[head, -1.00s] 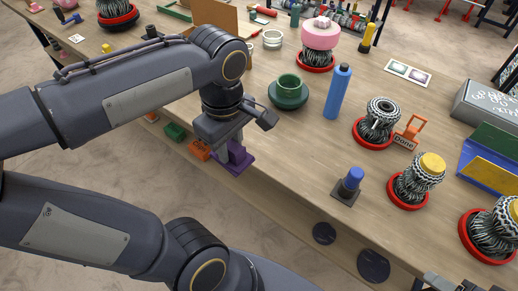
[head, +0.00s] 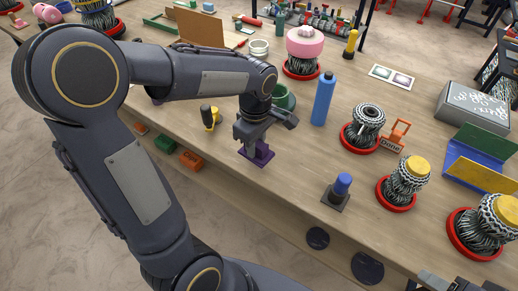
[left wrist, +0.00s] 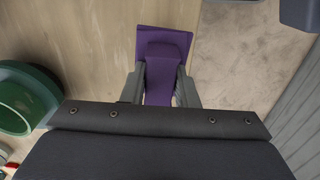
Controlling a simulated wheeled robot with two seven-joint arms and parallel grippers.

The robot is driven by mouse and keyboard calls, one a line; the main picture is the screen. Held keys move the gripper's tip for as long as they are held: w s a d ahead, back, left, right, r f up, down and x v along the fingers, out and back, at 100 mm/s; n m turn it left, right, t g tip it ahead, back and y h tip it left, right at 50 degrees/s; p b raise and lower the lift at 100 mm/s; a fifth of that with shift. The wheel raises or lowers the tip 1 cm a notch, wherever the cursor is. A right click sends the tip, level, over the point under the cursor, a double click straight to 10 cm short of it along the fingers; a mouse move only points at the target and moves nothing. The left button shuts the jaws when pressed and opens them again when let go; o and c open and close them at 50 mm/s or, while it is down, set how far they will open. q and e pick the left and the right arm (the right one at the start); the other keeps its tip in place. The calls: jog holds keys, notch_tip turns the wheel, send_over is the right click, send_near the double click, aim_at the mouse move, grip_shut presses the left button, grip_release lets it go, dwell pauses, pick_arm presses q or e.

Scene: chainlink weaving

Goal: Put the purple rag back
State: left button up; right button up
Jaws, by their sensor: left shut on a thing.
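The purple rag (head: 261,155) looks stiff, with a flat wide part and a raised block on it. It is at the near edge of the wooden table, below my left gripper (head: 252,145). In the left wrist view the purple rag (left wrist: 163,42) sits between the two grey fingers of my left gripper (left wrist: 161,72), which is shut on its raised block. The bare table shows around it and the table edge lies just to its right there. I cannot tell whether the rag touches the table. A grey part at the lower right of the head view may be my right gripper (head: 450,283); its fingers are not clear.
A green bowl (left wrist: 25,100) stands left of the gripper in the wrist view. In the head view, a blue bottle (head: 323,98), a blue-topped holder (head: 341,187) and a yellow-black tool (head: 211,117) stand nearby. Orange (head: 191,160) and green (head: 165,144) blocks lie by the near edge.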

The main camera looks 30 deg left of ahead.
aim_at(259, 151)
pick_arm(q)
jog(key=f, duration=0.2)
jog(key=w+f, duration=0.1)
jog(key=shift+w+f, duration=0.2)
jog(key=shift+f, duration=0.45)
jog(key=shift+f, duration=0.3)
jog(key=o, duration=0.9)
jog(key=shift+r, duration=0.1)
jog(key=shift+r, duration=0.15)
